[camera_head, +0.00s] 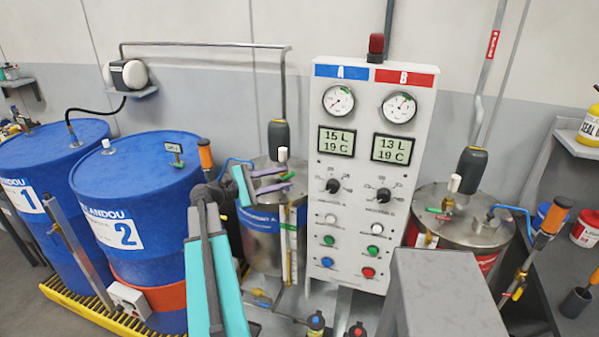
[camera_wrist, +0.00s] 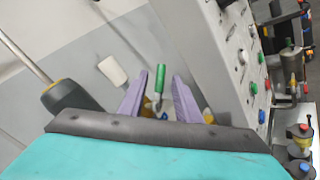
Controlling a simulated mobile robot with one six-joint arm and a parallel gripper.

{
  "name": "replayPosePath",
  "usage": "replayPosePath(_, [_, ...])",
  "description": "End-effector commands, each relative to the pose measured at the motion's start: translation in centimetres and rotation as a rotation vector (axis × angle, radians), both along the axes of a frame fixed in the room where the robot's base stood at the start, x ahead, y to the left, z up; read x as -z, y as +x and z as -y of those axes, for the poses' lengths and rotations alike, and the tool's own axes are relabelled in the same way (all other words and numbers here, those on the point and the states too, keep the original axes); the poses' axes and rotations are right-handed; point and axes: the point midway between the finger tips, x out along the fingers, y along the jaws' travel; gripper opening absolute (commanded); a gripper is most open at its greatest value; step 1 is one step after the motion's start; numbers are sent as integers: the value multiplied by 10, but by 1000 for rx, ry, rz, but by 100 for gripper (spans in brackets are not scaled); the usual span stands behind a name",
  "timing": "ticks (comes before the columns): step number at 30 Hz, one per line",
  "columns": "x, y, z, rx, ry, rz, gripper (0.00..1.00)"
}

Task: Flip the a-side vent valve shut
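My gripper (camera_head: 284,178) is over the A-side steel tank (camera_head: 262,241), left of the control panel. In the wrist view its two purple fingers (camera_wrist: 157,84) are spread apart. A green lever handle (camera_wrist: 160,78), which looks like the A-side vent valve, stands upright in the picture between the fingertips. Clear gaps show on both sides, and I cannot tell its depth from the fingers. Its lower fitting is partly hidden by my gripper. In the head view the fingers and arm cover much of the tank top, so the lever is not clear there.
The control panel (camera_head: 324,215) stands close to the right of my gripper. A white-capped fitting (camera_wrist: 112,70) and a dark grey cylinder (camera_wrist: 70,100) are close by on the left in the wrist view. Blue drums (camera_head: 154,195) stand left; the B-side tank (camera_head: 465,229) stands right.

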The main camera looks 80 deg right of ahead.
Motion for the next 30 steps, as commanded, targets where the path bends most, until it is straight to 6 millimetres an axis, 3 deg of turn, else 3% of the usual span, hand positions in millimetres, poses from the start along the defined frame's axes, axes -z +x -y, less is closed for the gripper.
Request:
replayPosePath(13, [-1,-50,30,2,0,0,30])
replayPosePath(27, [0,-58,34,0,1,-1,30])
replayPosePath(30, [0,-58,34,0,1,-1,15])
